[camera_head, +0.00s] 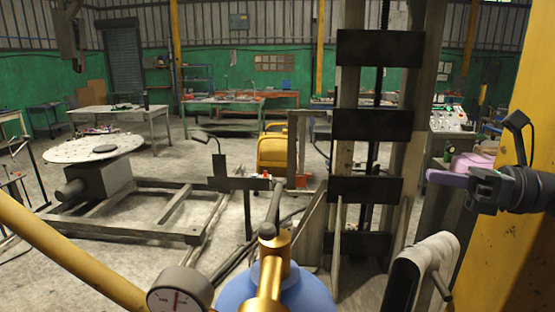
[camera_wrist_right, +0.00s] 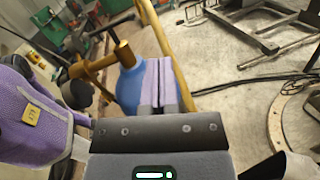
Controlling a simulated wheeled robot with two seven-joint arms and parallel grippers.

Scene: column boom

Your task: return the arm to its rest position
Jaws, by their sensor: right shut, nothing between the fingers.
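My right gripper (camera_head: 432,176) is at the right side of the head view, in front of the yellow post. Its pale purple fingers point left. In the right wrist view the fingers (camera_wrist_right: 160,68) lie flat together, shut, with nothing held between them. In that view a blue rounded body with a brass fitting (camera_wrist_right: 122,55) appears just left of the fingertips; I cannot tell whether they touch. My left gripper is in neither view.
A gauge (camera_head: 180,292), a brass fitting (camera_head: 270,262) and a blue dome (camera_head: 310,292) fill the bottom of the head view. A tall column with black plates (camera_head: 370,125) stands right of centre. A yellow post (camera_head: 522,100) rises at right. Open floor (camera_head: 270,205) lies left of the column.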

